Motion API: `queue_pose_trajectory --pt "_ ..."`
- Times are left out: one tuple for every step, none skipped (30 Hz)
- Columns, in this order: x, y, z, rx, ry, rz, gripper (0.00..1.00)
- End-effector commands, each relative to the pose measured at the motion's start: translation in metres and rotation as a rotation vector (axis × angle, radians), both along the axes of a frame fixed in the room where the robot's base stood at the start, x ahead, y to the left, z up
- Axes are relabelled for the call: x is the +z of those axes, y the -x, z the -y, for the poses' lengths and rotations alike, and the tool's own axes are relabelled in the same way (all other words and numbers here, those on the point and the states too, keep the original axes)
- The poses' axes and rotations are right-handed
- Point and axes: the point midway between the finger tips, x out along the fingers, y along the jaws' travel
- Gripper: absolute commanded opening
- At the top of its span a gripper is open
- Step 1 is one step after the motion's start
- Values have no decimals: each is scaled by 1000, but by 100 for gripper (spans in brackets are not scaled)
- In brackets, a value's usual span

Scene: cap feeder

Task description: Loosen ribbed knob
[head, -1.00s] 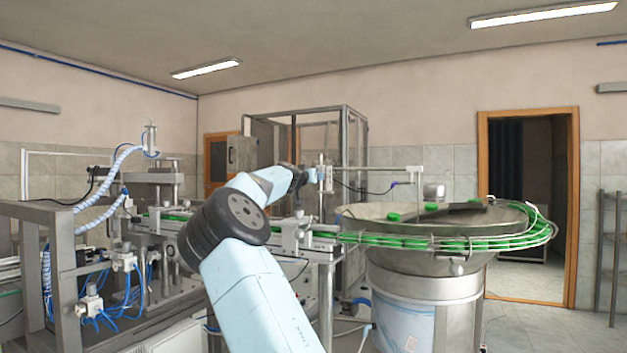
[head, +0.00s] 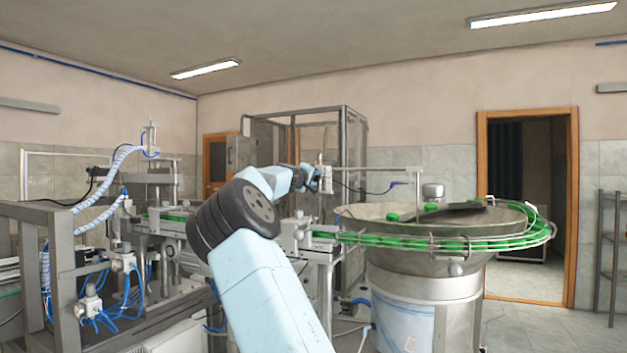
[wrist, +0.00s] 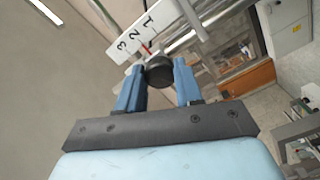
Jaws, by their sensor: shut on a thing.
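The ribbed knob (wrist: 159,74) is a dark round knob. In the wrist view it sits between the blue fingertips of my gripper (wrist: 159,80), at the end of a metal bar beside a white scale plate (wrist: 136,38) marked with 1, 2 and 3. The fingers are shut on the knob, one on each side. In the head view my gripper (head: 316,178) is at the upright post by the bowl feeder. The knob is too small to make out there, and my wrist hides that spot.
The bowl feeder (head: 400,258) with green caps on its outer track stands to the right. A horizontal rod (head: 385,170) reaches from the post over the bowl. Conveyor machinery (head: 165,222) with blue hoses fills the left. A framed enclosure (head: 345,130) stands behind.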

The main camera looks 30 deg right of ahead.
Motion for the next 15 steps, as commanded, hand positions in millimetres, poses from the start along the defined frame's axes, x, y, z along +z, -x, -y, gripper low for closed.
queue_pose_trajectory --pt "1 -1 -3 5 26 -33 5" --pt "0 -2 -3 6 44 -55 5" --pt "1 -2 -3 5 68 -87 5" --pt "0 -1 -3 5 85 -108 5" --pt "0 -2 -3 5 102 -131 5" --pt "0 -2 -3 6 127 -161 5" --pt "0 -2 -3 6 144 -183 5" --pt "0 -2 -4 7 161 -205 5" --pt "0 -2 -4 7 185 -235 5" --pt "0 -2 -4 7 202 -257 5" --pt "0 -2 -4 8 220 -280 5" --pt "-1 -3 -4 8 241 -308 5" --pt "-1 -3 -4 8 257 -329 5" --pt "-1 -3 -4 8 274 -349 5" --pt "-1 -2 -4 8 295 -376 5"
